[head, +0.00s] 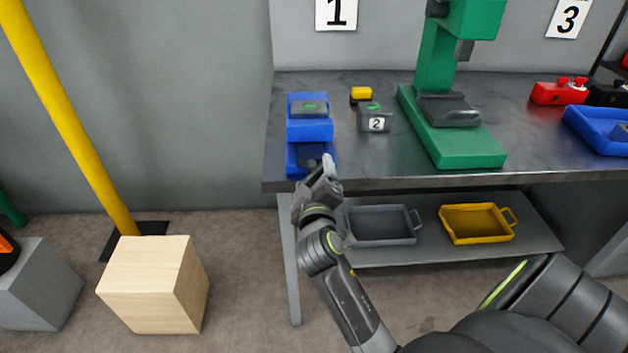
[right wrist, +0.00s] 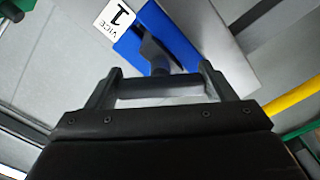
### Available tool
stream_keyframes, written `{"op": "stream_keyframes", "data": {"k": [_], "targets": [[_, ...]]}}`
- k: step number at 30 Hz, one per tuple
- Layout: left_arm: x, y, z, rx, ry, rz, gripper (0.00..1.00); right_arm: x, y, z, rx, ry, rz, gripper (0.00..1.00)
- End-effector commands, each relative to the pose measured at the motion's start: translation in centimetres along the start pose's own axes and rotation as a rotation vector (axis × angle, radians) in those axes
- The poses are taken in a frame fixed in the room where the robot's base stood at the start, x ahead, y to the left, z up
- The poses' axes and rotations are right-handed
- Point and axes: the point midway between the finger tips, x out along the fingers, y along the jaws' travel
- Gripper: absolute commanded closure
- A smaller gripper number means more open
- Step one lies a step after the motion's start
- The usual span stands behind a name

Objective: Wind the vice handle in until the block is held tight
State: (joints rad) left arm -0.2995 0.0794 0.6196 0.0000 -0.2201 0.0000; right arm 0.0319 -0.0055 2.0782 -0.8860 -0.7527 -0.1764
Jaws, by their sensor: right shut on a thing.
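The blue vice (head: 309,131) stands at the left front corner of the steel bench. A grey block with a green mark (head: 309,107) sits in its upper part; I cannot tell whether there is a gap at the jaws. My right gripper (head: 325,170) is at the front of the vice, at the bench edge. In the right wrist view its fingers are shut on the grey bar of the vice handle (right wrist: 160,88). A dark screw (right wrist: 156,54) runs from the bar to the blue vice body (right wrist: 172,32). In the head view the gripper mostly hides the handle. My left gripper is out of view.
A green press (head: 455,130) stands to the right of the vice, with a grey piece marked 2 (head: 375,120) and a yellow piece (head: 361,94) between. Trays (head: 380,226) lie on the lower shelf. A wooden cube (head: 152,283) and yellow pole (head: 70,115) are at left.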

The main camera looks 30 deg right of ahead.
Motion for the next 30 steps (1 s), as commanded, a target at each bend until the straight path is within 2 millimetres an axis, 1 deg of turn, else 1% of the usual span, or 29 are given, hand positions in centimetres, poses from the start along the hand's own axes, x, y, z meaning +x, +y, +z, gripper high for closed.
{"op": "stream_keyframes", "data": {"k": [16, 17, 21, 22, 30], "targets": [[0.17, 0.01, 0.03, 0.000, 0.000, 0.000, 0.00, 0.01, 0.01, -0.02, 0.028, 0.000, 0.000, 0.46], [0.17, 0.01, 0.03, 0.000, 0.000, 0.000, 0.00, 0.00, 0.01, -0.02, 0.028, 0.000, 0.000, 0.22], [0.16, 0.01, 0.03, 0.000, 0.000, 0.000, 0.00, 0.00, 0.01, -0.01, 0.027, 0.000, 0.000, 0.04], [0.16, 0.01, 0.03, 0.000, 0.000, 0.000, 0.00, 0.00, 0.00, -0.01, 0.027, 0.000, 0.000, 0.02], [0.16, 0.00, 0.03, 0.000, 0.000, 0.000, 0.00, 0.00, 0.00, -0.01, 0.027, 0.000, 0.000, 0.02]]}}
